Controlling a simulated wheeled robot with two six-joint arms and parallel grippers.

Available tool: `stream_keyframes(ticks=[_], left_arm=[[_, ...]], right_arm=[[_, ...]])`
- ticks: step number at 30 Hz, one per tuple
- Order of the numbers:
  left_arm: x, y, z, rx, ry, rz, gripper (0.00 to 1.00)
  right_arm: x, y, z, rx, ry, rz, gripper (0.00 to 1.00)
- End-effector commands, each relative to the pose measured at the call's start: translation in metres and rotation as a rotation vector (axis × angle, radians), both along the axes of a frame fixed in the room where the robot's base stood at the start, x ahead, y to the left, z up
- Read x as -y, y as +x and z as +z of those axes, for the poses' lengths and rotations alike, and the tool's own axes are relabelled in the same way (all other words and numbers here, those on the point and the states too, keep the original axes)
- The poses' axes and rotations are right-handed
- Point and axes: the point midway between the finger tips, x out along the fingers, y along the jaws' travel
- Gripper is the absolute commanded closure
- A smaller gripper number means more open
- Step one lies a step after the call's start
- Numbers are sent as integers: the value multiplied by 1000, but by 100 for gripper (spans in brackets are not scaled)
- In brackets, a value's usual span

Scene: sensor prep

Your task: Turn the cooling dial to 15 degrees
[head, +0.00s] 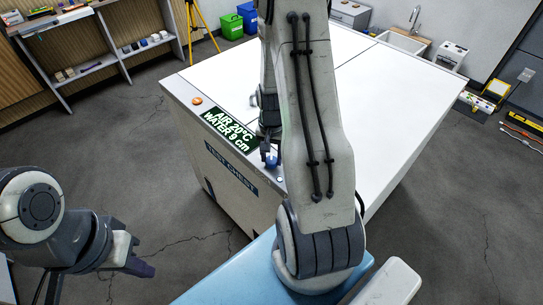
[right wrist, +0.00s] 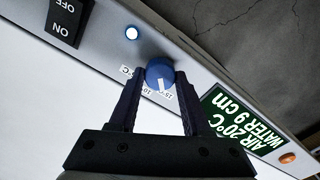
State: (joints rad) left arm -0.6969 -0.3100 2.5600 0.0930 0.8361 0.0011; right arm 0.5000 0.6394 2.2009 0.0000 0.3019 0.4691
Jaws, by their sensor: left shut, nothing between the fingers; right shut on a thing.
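The blue cooling dial (right wrist: 160,71) sits on the chest's edge panel in the right wrist view, with a white pointer line. The pointer faces the small printed numbers below it, near the 10 and 15 marks; the exact reading is hard to tell. My right gripper (right wrist: 158,84) is shut on the dial, one finger on each side. In the head view the dial (head: 271,160) shows beside my right arm, which hides much of the gripper. My left gripper (head: 146,269) is shut and empty, low at the left, away from the chest.
The white test chest (head: 400,105) fills the middle. A green sign (head: 230,130) reads AIR 20°C, WATER 9 cm. An orange button (head: 197,101), a lit round lamp (right wrist: 131,33) and an ON/OFF switch (right wrist: 69,20) share the edge panel. Floor is clear at left.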

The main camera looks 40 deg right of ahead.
Motion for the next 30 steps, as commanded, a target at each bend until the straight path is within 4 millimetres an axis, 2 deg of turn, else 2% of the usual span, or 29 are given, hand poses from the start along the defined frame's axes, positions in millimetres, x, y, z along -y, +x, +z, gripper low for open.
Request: stream_keyframes(ticks=[9,10,12,23,26,30], left_arm=[[0,0,0,0,0,0,100],[0,0,0,0,0,0,100],[0,0,0,0,0,0,100],[0,0,0,0,0,0,100],[0,0,-2,0,0,0,100],[0,0,-6,0,0,0,100]], right_arm=[[1,1,1,3,-2,-1,100],[1,1,1,3,-2,-1,44],[1,1,1,3,-2,0,22],[0,1,3,3,-2,0,22],[1,1,12,4,-3,0,22],[1,2,37,8,-4,0,22]])
